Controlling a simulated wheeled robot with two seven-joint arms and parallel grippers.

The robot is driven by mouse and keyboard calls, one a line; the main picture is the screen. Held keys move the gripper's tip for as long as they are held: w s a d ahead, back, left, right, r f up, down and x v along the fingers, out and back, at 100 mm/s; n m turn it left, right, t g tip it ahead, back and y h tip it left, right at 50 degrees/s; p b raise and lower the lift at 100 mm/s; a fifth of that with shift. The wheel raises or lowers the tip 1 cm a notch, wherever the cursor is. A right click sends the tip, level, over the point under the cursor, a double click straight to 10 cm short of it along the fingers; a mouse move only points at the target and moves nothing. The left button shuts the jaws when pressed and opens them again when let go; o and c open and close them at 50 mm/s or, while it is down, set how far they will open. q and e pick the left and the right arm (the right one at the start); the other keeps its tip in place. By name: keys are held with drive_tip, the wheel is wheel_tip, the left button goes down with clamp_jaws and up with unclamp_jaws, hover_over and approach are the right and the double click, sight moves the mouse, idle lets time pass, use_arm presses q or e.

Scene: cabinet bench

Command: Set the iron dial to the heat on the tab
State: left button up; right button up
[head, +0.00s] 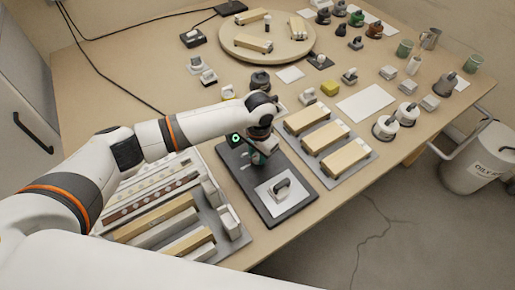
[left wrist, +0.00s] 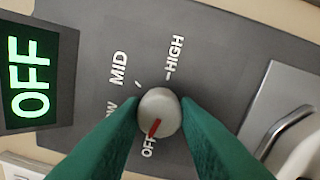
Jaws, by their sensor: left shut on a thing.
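The grey round dial (left wrist: 160,112) has a red pointer mark aimed at the OFF label. Labels MID and HIGH are readable around it; another is partly covered by a finger. A display (left wrist: 38,78) beside it reads OFF in green. My left gripper (left wrist: 160,118), with green fingers, is shut on the dial from both sides. In the head view my left gripper (head: 262,150) is over the dark panel (head: 248,190), and hides the dial. I cannot make out a tab naming a heat. My right gripper is not in view.
A white square piece with a grey handle (head: 282,189) sits on the panel's near end. A tray of blocks (head: 150,215) lies left and another tray (head: 340,165) lies right. A round board (head: 268,45) and several small items stand farther back. Bare bench shows beyond.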

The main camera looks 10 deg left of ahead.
use_arm(q)
drive_tip(key=m+p, duration=0.1)
drive_tip(key=m, duration=0.1)
drive_tip(key=m+p, duration=0.2)
drive_tip(key=shift+r+m+p, duration=0.2)
drive_tip(key=shift+m+p, duration=0.1)
drive_tip(key=shift+f+m+p, duration=0.1)
drive_tip(key=shift+m+p, duration=0.45)
drive_tip(key=shift+m, duration=0.65)
drive_tip(key=shift+m+p, duration=0.4)
drive_tip(key=shift+m, duration=0.7)
drive_tip(key=shift+f, duration=0.1)
drive_tip(key=o, duration=1)
drive_tip(key=shift+c, duration=0.2)
